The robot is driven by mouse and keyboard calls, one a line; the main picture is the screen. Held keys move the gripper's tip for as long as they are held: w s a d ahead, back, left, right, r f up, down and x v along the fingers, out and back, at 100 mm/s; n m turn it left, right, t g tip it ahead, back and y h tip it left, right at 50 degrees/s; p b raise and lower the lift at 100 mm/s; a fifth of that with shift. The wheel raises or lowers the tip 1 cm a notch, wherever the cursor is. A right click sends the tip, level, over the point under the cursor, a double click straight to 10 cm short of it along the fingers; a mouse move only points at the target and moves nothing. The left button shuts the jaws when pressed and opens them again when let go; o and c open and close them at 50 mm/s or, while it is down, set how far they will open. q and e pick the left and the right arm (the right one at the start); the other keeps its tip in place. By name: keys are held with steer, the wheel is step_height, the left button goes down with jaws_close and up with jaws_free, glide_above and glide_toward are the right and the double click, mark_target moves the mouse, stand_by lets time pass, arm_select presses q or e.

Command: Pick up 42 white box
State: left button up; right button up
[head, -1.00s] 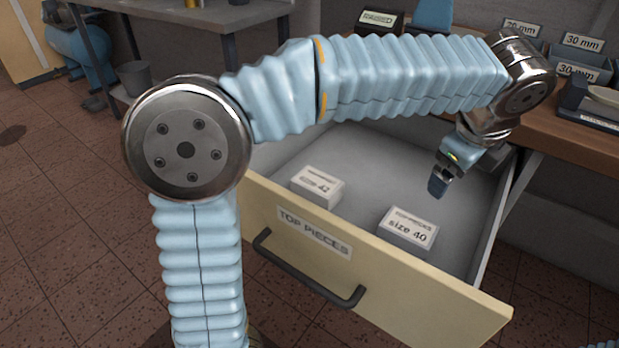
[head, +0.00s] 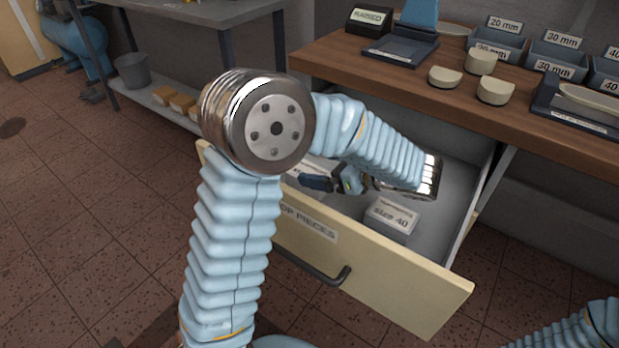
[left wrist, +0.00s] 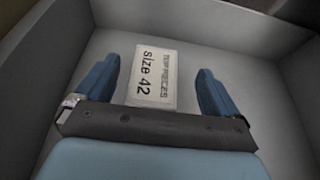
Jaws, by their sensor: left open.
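The white size 42 box (left wrist: 153,77) lies in the open drawer (head: 390,270). In the left wrist view it shows its "TOP PIECES size 42" label between my two blue fingers. In the head view the box (head: 311,166) is mostly hidden behind my arm and gripper. My left gripper (head: 318,183) is inside the drawer beside the size 42 box, open. In the left wrist view my gripper (left wrist: 160,88) has a finger on each side of the box, with gaps. A white size 40 box (head: 391,218) lies to the right in the drawer.
The drawer's front panel bears a "TOP PIECES" label and a dark handle (head: 315,272). Above it, the wooden bench (head: 400,90) carries pale pieces (head: 480,62), labelled grey bins (head: 495,45) and a dark tray (head: 400,48). A grey bucket (head: 133,72) stands at the left.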

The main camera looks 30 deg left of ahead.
mark_target(305, 170)
arm_select(q)
steer(key=x, duration=0.5)
steer(key=shift+s+f, duration=0.15)
steer(key=shift+f, duration=0.1)
steer(key=c, duration=1.1)
